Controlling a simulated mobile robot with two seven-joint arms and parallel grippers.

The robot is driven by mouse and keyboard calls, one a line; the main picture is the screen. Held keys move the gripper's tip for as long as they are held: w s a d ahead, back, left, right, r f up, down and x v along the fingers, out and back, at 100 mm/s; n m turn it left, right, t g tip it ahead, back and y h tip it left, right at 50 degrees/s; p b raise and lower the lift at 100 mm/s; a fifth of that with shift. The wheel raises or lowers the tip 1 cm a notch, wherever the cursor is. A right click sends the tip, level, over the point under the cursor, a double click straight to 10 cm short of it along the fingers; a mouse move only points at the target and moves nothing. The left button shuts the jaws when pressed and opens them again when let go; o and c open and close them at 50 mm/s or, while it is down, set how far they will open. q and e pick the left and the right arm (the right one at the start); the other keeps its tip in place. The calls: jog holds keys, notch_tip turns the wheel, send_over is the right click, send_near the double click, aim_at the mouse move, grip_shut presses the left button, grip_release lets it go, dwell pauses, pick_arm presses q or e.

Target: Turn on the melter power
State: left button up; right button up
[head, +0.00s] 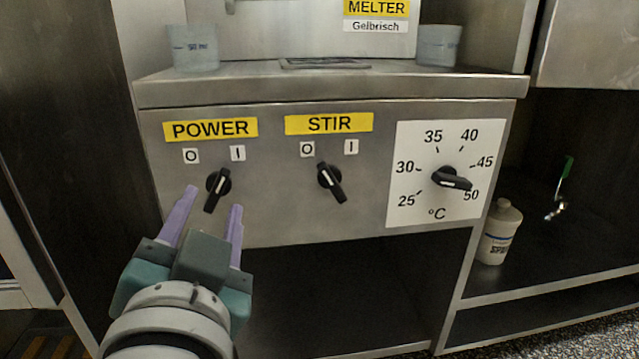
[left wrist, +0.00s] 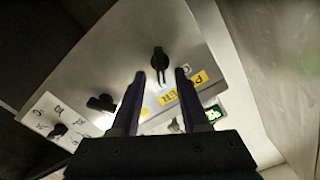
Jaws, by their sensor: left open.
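The melter's front panel (head: 275,215) carries a black POWER knob (head: 218,188) under a yellow POWER label (head: 210,129), with O at its upper left and I at its upper right. The knob's bar slants, its upper end leaning toward the I side and its longer end pointing down-left. My left gripper (head: 213,199) is open and empty, its purple fingers appearing on either side of the knob. In the left wrist view, the POWER knob (left wrist: 160,60) shows just beyond and between the fingertips (left wrist: 161,74); I see no contact. My right gripper is not in view.
Cups (head: 195,48) (head: 438,45) stand on the ledge above. A white bottle (head: 499,232) stands on the right shelf. The space below the panel is open.

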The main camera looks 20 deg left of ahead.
pick_arm(q)
jog(key=v, duration=0.6)
jog(key=shift+s, duration=0.2)
